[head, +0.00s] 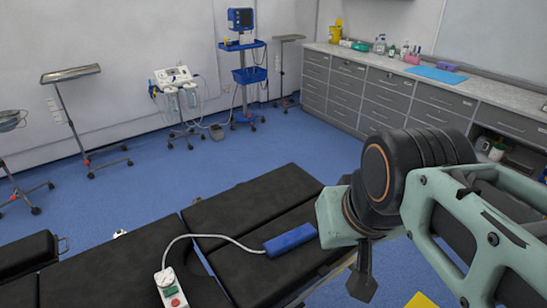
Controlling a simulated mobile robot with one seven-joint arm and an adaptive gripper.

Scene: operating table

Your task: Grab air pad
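A small blue pad (290,240), which looks like the air pad, lies on the black padded operating table (240,211). A pale hose (215,237) runs from it to a white hand unit (170,287) with a red and a green button at the lower left of the table. My gripper (362,285) shows as a dark tip pointing down, to the right of the pad and apart from it in the picture. My arm hides much of it, so I cannot tell whether its fingers are open. Nothing shows held in it.
A grey drawer counter (385,93) with bottles and a blue mat (437,75) lines the right back wall. A monitor stand (245,75), a wheeled device cart (180,95) and a tray stand (75,115) stand behind the table. Blue floor (155,185) between them is clear.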

